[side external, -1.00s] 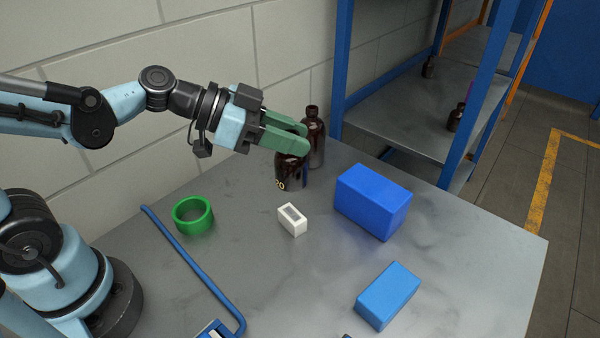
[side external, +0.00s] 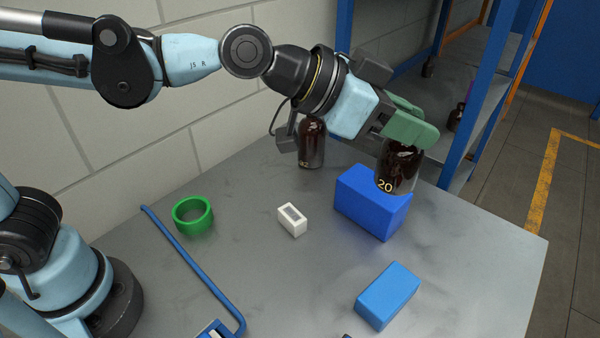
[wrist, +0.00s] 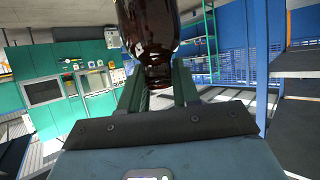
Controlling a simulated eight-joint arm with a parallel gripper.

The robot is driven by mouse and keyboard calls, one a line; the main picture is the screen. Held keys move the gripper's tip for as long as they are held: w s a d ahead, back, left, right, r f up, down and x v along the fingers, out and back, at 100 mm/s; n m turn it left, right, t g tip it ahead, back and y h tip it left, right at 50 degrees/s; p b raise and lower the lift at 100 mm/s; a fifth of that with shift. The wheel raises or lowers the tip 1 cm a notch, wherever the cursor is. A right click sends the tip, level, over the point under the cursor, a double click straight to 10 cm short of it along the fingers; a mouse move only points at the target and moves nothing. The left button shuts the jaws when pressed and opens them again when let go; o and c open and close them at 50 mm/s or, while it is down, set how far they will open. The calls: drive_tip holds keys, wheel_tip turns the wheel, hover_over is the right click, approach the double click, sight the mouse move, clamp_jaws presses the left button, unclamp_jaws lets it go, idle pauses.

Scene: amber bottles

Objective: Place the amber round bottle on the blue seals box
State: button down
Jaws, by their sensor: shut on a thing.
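My gripper (side external: 420,124) is shut on an amber round bottle (side external: 396,168) marked 20, gripping it near its top. The bottle hangs nearly upright over the right part of the larger, darker blue box (side external: 362,207). Whether its base touches the box top I cannot tell. In the wrist view the bottle (wrist: 150,30) is between the green fingers (wrist: 160,84). A smaller, lighter blue box (side external: 388,296) lies nearer the front. No seals label is readable on either box.
A second amber bottle (side external: 311,145) stands near the wall, partly behind my wrist. A white block (side external: 292,220), a green ring (side external: 193,216) and a blue bar (side external: 195,272) are on the grey table (side external: 270,290). A blue-framed shelf (side external: 478,120) stands behind the box.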

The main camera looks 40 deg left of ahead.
drive_tip(key=shift+w+a+f, duration=1.1)
drive_tip(key=shift+w+f, duration=0.5)
drive_tip(key=shift+f, duration=0.2)
drive_tip(key=shift+w+a+f, duration=1.05)
drive_tip(key=shift+w+f, duration=0.6)
drive_tip(key=shift+f, duration=0.2)
drive_tip(key=shift+w+a+f, duration=1.1)
drive_tip(key=shift+w+f, duration=0.5)
drive_tip(key=shift+f, duration=0.2)
drive_tip(key=shift+f, duration=0.1)
drive_tip(key=c, duration=0.8)
unclamp_jaws()
